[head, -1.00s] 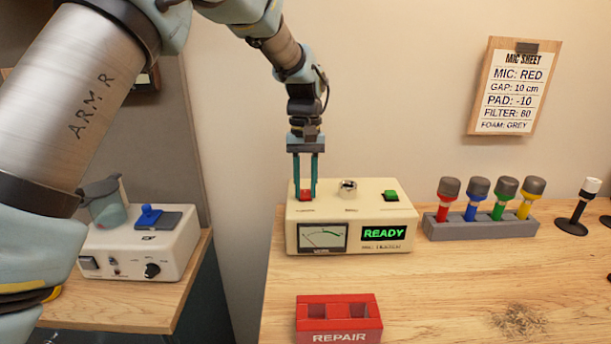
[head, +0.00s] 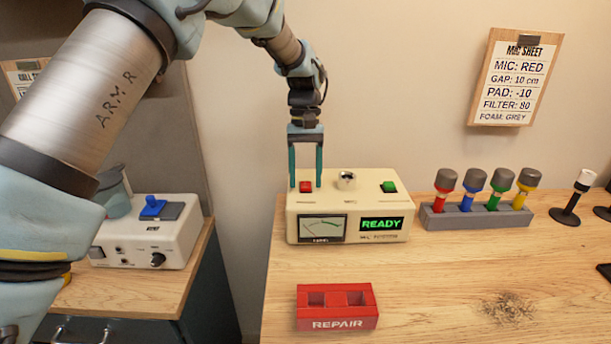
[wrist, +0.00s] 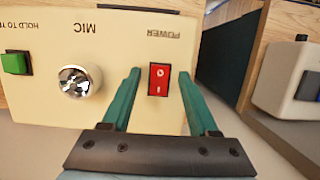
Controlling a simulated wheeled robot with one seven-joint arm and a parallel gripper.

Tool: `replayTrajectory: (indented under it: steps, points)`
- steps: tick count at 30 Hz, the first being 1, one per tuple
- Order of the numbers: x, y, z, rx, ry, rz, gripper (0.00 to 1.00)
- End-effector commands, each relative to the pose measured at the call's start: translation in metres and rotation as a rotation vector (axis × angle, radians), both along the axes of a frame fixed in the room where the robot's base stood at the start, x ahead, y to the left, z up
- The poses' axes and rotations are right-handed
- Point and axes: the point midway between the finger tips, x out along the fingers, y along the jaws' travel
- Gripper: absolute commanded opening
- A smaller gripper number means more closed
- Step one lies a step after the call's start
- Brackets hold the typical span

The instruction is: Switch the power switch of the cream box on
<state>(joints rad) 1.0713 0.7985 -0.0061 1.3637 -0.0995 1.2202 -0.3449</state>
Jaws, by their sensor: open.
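The cream box (head: 299,228) stands on the wooden table in the head view, with a needle meter and a display (head: 381,225) lit green with READY. Its red power switch (head: 306,187) is on the top at the left, and it shows in the wrist view (wrist: 159,80) under the upside-down word POWER, with O and I marks. My gripper (head: 306,185) is open and points down over the switch. In the wrist view its two teal fingers (wrist: 160,88) stand on either side of the switch, with gaps. I cannot tell whether the fingertips touch the box top.
A metal MIC socket (wrist: 75,82) and a green button (wrist: 15,63) are on the same top. A red REPAIR tray (head: 337,321) sits in front. Several coloured microphones stand in a grey rack (head: 475,218) to the right. A white device (head: 140,240) is on the left table.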

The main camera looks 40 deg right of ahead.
Motion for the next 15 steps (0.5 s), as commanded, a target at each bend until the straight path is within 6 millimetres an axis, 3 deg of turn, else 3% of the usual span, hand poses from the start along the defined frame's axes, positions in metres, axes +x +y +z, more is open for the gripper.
replayTrajectory:
  steps: [8,15]
  points:
    - [0.001,-0.001,0.005,-0.001,-0.001,0.000,0.60]
    - [0.010,-0.009,0.044,-0.005,-0.003,0.001,0.60]
